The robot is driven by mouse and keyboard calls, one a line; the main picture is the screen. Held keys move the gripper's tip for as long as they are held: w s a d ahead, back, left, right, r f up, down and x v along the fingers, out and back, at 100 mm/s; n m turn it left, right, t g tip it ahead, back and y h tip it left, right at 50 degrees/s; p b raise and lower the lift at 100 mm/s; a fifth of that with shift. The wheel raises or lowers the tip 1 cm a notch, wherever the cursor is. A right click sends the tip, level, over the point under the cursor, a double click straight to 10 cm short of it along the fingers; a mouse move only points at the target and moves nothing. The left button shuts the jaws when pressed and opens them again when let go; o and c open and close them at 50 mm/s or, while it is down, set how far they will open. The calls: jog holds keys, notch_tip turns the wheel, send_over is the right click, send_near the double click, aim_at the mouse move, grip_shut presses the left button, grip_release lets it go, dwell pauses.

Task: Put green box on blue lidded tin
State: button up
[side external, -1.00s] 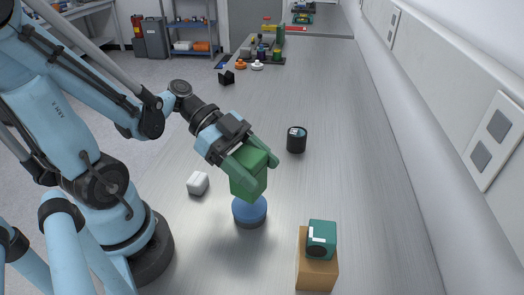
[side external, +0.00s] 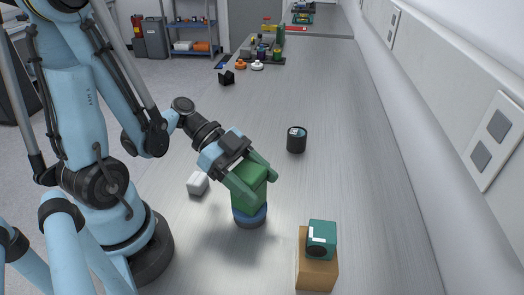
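The green box (side external: 249,198) is upright between the fingers of my gripper (side external: 255,186), which is shut on it. The fingers are also green and cover parts of its sides. The blue lidded tin (side external: 249,217) stands on the bench directly below. The box's lower end is over the tin's lid and hides most of it. The box looks to be touching the lid, but I cannot tell whether its weight rests there.
A teal box-shaped item (side external: 321,238) sits on a tan block (side external: 316,270) at the front right. A white block (side external: 198,183) lies left of the tin. A black cylinder (side external: 296,140) stands behind to the right. Bench space right of the tin is clear.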

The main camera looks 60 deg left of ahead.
aim_at(238, 166)
jog(key=o, duration=0.5)
jog(key=shift+c, duration=0.2)
jog(key=shift+a, duration=0.1)
jog(key=shift+v, duration=3.7)
jog(key=shift+s, duration=0.1)
